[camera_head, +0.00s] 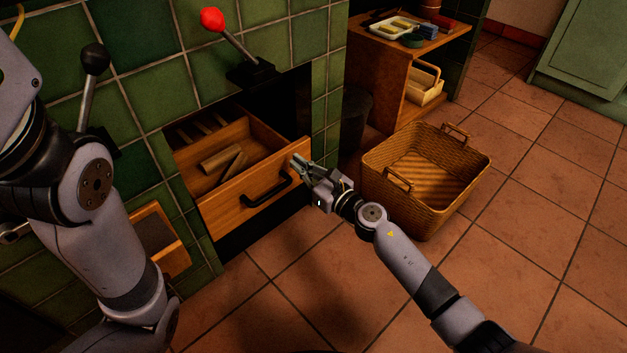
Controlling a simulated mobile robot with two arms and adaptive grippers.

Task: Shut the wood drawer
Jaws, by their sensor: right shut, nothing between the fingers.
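The wood drawer (233,209) stands pulled out of the green tiled hearth, left of the picture's middle. Several wood pieces (222,160) lie inside it. Its front has a black bar handle (267,191). My right gripper (296,164) is shut and empty at the upper right end of the drawer front, by its top edge. I cannot tell whether it touches the wood. My left arm comes in at the left, and its gripper is out of view.
A wicker basket (419,213) stands on the floor right of my right gripper. A wooden shelf unit (384,97) with a tray (396,27) is behind it. A red-knobbed lever (233,36) and a black-knobbed lever (94,60) stick out from the tiles. The tiled floor at right is clear.

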